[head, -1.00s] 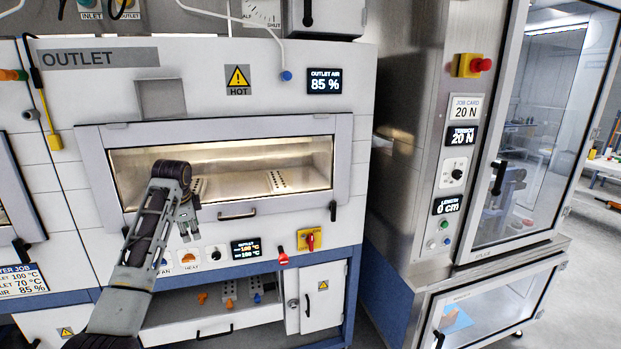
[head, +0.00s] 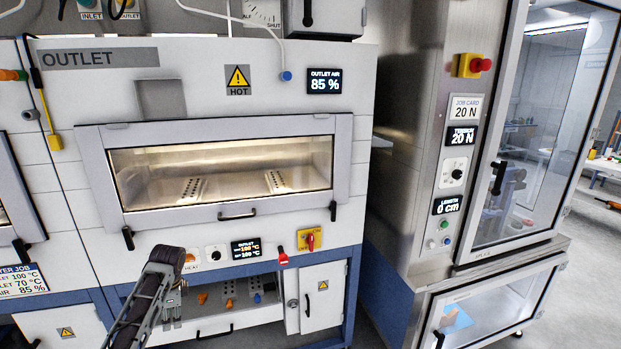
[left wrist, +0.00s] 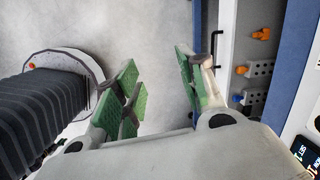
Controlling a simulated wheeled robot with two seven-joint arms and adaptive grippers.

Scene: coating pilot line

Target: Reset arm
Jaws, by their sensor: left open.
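My left arm comes in at the bottom left of the head view, in front of the cabinet's lower part. My left gripper (head: 174,302) is mostly hidden behind the arm there. In the left wrist view the left gripper (left wrist: 157,84) is open, with its green finger pads apart and nothing between them. Grey floor shows beyond the fingers. My right gripper is not in view.
The outlet oven (head: 230,214) has a closed window door. Below its knobs and display (head: 245,248), an open drawer (head: 215,322) holds orange and blue pieces, beside a small cabinet door (head: 322,300). A steel glass-door machine (head: 465,200) stands at right.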

